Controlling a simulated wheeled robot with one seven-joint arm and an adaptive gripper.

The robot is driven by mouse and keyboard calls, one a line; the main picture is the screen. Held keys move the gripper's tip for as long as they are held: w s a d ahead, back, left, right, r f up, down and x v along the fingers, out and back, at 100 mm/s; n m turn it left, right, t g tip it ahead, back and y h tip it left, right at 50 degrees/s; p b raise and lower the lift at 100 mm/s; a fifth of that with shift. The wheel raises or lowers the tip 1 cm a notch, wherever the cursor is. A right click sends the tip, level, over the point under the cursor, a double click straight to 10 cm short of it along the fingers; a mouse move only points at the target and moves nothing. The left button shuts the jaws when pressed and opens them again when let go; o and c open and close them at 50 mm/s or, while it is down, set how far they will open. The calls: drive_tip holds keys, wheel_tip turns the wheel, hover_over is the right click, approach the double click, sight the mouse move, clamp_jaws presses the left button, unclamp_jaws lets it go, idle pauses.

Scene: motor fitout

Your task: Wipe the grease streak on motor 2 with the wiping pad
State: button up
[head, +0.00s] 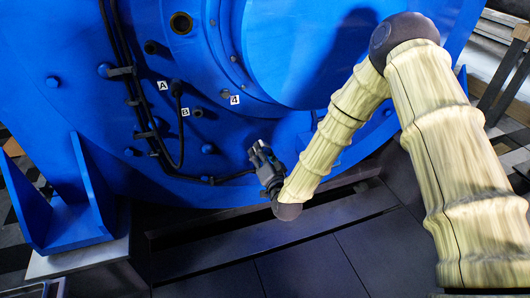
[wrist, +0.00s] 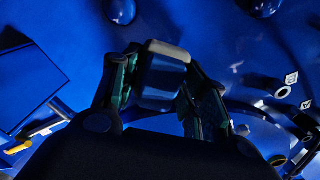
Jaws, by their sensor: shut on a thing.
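A large blue motor (head: 240,60) fills most of the head view; its number cannot be read. My gripper (head: 262,158) is low in front of the motor's face, right of the black cable. In the wrist view my gripper (wrist: 160,85) is shut on a block-like wiping pad (wrist: 162,82), which looks dark blue in the shade with a pale strip at its far end. The pad points toward the blue surface; whether it touches cannot be told. I cannot make out a grease streak; the arm and gripper hide part of the lower face.
Labels A (head: 163,85), B (head: 185,112) and 4 (head: 235,100) mark fittings on the face. A black cable (head: 127,75) runs down the left side. A blue bracket foot (head: 75,205) stands at lower left. Dark floor panels (head: 300,265) lie below.

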drive_tip(key=shift+p+v, duration=0.3)
drive_tip(key=shift+v, duration=1.15)
drive_tip(key=shift+a+b, duration=0.1)
drive_tip(key=shift+b, duration=0.3)
